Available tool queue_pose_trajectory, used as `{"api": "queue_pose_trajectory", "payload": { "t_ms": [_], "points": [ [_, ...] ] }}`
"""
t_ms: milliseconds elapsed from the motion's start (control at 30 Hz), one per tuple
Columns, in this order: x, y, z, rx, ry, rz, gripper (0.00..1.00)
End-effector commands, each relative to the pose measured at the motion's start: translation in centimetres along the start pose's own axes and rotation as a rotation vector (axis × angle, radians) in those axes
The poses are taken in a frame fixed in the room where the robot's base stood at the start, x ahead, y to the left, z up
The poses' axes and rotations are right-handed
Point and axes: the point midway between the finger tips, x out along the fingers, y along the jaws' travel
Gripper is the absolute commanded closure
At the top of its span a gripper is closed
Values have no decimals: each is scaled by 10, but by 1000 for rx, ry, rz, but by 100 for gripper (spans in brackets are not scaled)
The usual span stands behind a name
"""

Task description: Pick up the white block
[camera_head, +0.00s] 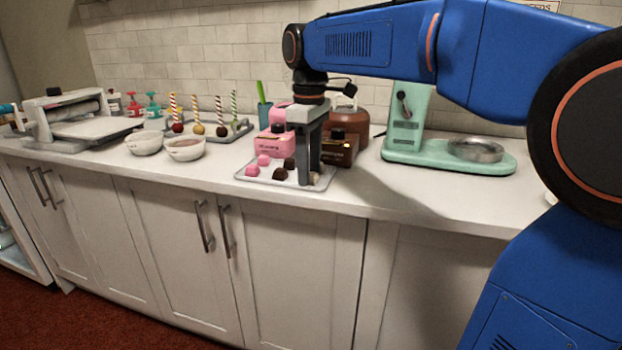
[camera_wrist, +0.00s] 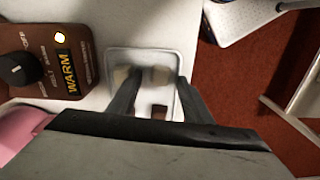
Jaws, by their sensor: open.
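A small pale, cream-white block (camera_head: 314,178) sits on the light tray on the counter, partly hidden by my fingers in the head view. In the wrist view a blurred pale piece (camera_wrist: 158,74) shows between my fingertips, and another pale patch lies just left of them; I cannot tell which is the white block. My gripper (camera_head: 309,178) points down over the right part of the tray (camera_head: 243,179), fingers apart. In the wrist view the gripper (camera_wrist: 158,78) has nothing clearly clamped. I cannot tell whether the fingers touch the block.
Pink pieces (camera_head: 263,160) and dark brown pieces (camera_head: 280,174) share the tray. Behind it stand a pink warmer (camera_head: 275,143) and a brown warmer (camera_head: 340,148). A mint mixer stand (camera_head: 405,152) is right, bowls (camera_head: 185,149) left. The counter's front edge is close.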

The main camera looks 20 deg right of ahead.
Motion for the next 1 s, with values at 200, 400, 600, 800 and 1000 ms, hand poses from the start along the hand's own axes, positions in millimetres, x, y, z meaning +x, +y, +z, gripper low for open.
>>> {"api": "queue_pose_trajectory", "payload": {
  "t_ms": [200, 400, 600, 800, 1000],
  "points": [
    [0, 0, 0, 0, 0, 0, 81],
    [0, 0, 0, 0, 0, 0, 98],
    [-3, 0, 0, 0, 0, 0, 99],
    [-28, 0, 0, 0, 1, 1, 99],
    [-65, 0, -1, 0, 2, 2, 99]
  ]
}}
